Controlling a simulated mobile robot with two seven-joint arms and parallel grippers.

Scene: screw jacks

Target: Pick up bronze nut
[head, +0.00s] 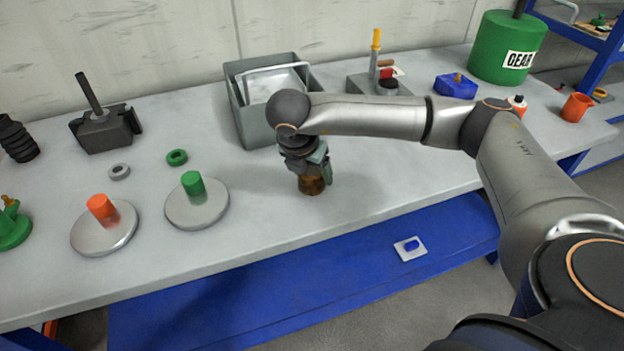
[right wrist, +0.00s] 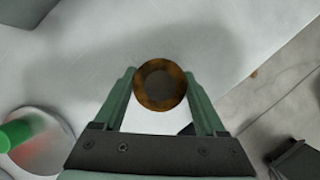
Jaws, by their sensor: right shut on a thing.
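The bronze nut (head: 312,184) is a brown ring at the front middle of the workbench in the head view. In the right wrist view the bronze nut (right wrist: 160,85) shows from above as a round ring with a dark centre. My right gripper (head: 315,172) points down and is shut on it; in the wrist view the green fingers of the gripper (right wrist: 161,95) press its two sides. Whether the nut touches the bench or is just above it I cannot tell. My left gripper is not in view.
A grey bin (head: 243,112) stands behind my right gripper. To the left are discs with a green peg (head: 193,184) and an orange peg (head: 101,208), a green ring (head: 177,157) and a grey ring (head: 119,171). The bench's front edge is close.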

